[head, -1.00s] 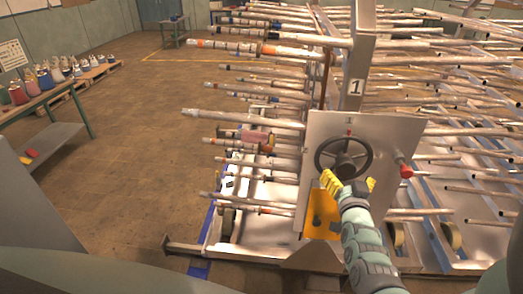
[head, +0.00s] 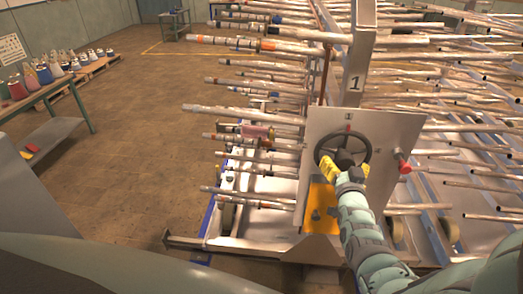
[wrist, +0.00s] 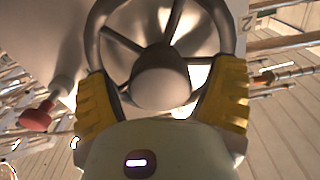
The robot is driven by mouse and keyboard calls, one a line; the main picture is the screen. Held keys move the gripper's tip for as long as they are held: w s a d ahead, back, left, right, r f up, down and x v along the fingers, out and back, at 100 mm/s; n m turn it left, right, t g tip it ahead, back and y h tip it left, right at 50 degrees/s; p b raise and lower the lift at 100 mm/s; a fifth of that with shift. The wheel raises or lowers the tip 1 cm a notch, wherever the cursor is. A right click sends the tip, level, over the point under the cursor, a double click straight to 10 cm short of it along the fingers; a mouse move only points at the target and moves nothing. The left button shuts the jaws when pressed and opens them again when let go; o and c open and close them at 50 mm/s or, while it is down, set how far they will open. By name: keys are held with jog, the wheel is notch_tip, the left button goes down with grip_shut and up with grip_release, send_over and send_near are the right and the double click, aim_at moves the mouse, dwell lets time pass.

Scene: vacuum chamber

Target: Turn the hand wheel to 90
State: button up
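The dark hand wheel (head: 342,135) is mounted on a pale metal panel (head: 390,130), below a small red mark (head: 348,127). In the wrist view, the wheel's rim (wrist: 91,45), spokes and round hub (wrist: 161,80) fill the upper middle. My gripper (head: 342,172) is at the lower part of the wheel in the head view. Its yellow fingers are spread wide, one on each side of the hub, with the lower rim between or behind them. I cannot tell whether they touch the rim. The lower rim is partly hidden by my gripper.
A red knob (head: 404,168) on a rod sticks out at the panel's right; it shows at left in the wrist view (wrist: 35,117). A yellow plate (head: 321,203) is below the wheel. Long rods extend from the rack on both sides. The floor (head: 120,150) at left is open.

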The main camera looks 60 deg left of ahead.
jog(key=c, duration=1.2)
jog(key=shift+o, duration=0.2)
jog(key=shift+w+f+b, duration=0.1)
jog(key=shift+f+b, duration=0.05)
jog(key=shift+b, duration=0.55)
